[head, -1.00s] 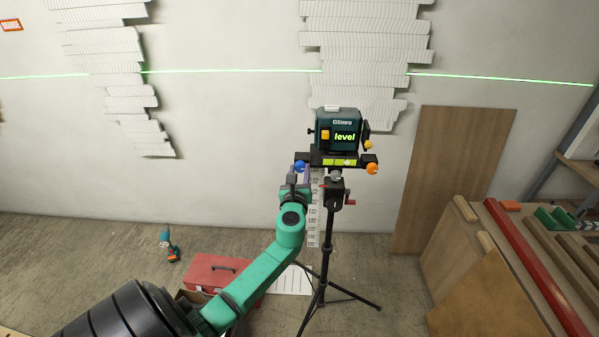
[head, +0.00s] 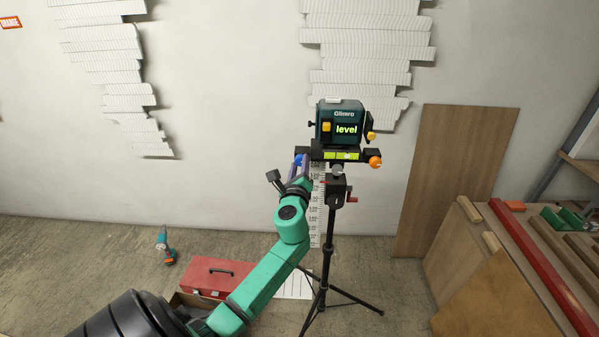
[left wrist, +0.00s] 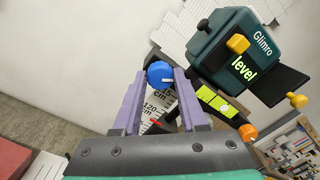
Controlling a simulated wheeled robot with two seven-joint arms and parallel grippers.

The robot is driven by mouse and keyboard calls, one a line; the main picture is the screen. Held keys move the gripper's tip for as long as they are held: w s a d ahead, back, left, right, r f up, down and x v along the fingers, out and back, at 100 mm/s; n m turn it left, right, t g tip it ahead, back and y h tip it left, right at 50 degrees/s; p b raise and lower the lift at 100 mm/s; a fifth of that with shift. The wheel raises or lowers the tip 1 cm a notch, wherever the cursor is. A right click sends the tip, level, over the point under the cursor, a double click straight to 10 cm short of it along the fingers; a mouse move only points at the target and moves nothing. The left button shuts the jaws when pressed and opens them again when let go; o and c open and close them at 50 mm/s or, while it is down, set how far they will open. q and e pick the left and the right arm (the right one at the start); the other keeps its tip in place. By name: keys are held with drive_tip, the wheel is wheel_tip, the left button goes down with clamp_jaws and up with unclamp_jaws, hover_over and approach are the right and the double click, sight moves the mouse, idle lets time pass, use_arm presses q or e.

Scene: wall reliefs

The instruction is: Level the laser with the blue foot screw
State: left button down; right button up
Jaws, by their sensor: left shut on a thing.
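The dark teal laser (head: 340,122) sits on a black platform on top of a tripod (head: 329,245). Its display reads "level" in green, also legible in the left wrist view (left wrist: 238,55). The blue foot screw (head: 298,158) is at the platform's left end, mostly hidden by my gripper in the head view. In the left wrist view the blue screw (left wrist: 159,74) sits between my fingertips. My left gripper (head: 300,167) is shut on it from below. An orange screw (head: 375,162) is at the right end. A yellow-green level vial strip (head: 340,155) lies between them. My right gripper is out of view.
White slatted reliefs (head: 105,75) hang on the wall, with another behind the laser (head: 365,50). A wooden panel (head: 455,175) leans at right beside a bench with boards. A red toolbox (head: 212,276) and a drill (head: 165,246) are on the floor. The wall shows no laser line.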

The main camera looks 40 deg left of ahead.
use_arm(q)
drive_tip(key=n+b, duration=0.1)
drive_tip(key=n, duration=0.1)
drive_tip(key=n+b, duration=0.1)
drive_tip(key=shift+f+n, duration=0.35)
drive_tip(key=shift+n, duration=0.05)
drive_tip(key=n+b, duration=0.3)
drive_tip(key=shift+n, duration=0.4)
drive_tip(key=n+b, duration=0.2)
drive_tip(key=n, duration=0.2)
drive_tip(key=shift+d+r+y, duration=0.1)
drive_tip(key=shift+y, duration=0.3)
drive_tip(key=shift+r+n+b, duration=0.1)
drive_tip(key=shift+n+b, duration=0.5)
drive_tip(key=shift+n, duration=0.4)
drive_tip(key=shift+c, duration=2.2)
unclamp_jaws()
